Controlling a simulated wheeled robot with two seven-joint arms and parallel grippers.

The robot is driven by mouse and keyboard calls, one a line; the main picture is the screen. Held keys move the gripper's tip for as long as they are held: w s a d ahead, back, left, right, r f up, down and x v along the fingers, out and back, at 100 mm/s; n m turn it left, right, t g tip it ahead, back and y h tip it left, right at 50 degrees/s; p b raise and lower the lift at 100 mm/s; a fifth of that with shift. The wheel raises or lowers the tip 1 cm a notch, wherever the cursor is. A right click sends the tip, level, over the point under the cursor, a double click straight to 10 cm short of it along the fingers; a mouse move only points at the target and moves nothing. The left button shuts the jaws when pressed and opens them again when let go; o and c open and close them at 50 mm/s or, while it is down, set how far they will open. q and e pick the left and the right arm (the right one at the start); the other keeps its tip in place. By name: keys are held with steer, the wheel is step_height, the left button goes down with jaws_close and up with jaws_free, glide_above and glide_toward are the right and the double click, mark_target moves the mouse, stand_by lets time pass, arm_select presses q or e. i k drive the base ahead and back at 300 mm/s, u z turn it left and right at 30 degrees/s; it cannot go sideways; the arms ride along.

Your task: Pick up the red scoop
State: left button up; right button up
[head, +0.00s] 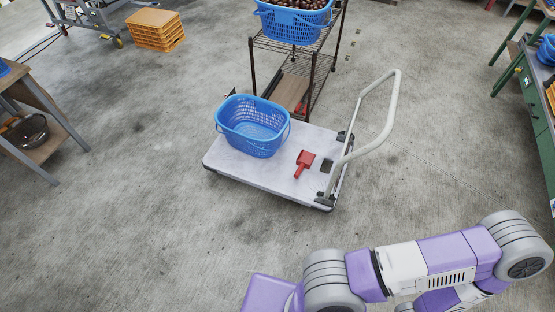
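A red scoop (305,162) lies on the flat white deck of a platform cart (237,176). It is to the right of a blue basket and near the cart's handle (379,148). Its handle points toward the lower left. A purple and white arm of mine (430,260) crosses the lower right of the head view, well apart from the cart. Neither of my grippers shows in the view.
An empty blue basket (253,127) stands on the cart deck. Behind it is a wire shelf (314,75) with a blue basket of chestnuts (292,27) on top. A wooden table (38,88) stands left, a green workbench (536,105) right. Concrete floor is clear before the cart.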

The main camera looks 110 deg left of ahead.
mark_target(305, 158)
steer(key=u, duration=3.85)
steer(key=i, duration=1.65)
